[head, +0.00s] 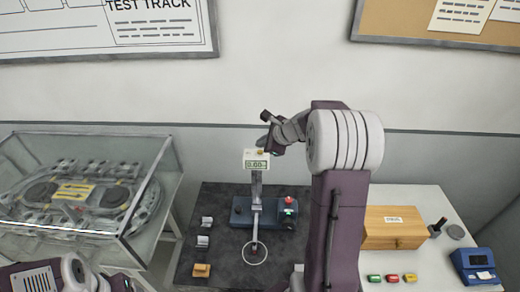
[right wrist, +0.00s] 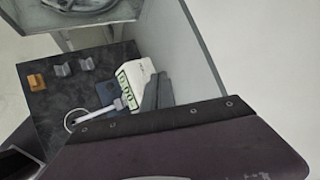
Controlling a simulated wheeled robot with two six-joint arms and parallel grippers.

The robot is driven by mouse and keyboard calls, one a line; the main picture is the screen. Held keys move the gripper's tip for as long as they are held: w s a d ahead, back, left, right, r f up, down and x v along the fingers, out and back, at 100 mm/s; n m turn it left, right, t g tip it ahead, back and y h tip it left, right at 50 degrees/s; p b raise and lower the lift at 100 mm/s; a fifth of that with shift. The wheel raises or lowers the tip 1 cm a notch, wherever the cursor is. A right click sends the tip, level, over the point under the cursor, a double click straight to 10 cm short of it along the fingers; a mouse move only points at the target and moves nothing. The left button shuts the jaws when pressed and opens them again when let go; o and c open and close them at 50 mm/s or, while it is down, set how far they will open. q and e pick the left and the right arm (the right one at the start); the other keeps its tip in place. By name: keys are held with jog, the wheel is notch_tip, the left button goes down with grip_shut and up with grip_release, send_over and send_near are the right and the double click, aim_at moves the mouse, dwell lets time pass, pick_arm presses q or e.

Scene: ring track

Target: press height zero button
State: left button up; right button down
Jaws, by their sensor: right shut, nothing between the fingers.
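My right gripper (head: 268,132) is shut and empty, just above and right of the display head. In the right wrist view the shut fingers (right wrist: 158,92) lie beside the display head (right wrist: 133,82) and overlap its edge; contact cannot be told. Part of my left arm shows at the lower left, its gripper out of sight.
A blue box (head: 240,211) with a red button (head: 289,200) stands behind the post. A ring (head: 255,262) is at the post's foot. Small blocks (head: 202,270) lie left. A glass-cased track (head: 160,190) stands left; a wooden box (head: 393,228) and blue device (head: 476,265) stand right.

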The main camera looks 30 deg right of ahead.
aim_at(262, 155)
notch_tip(262, 155, up, 5)
jog(key=p, duration=0.4)
dwell(0.8)
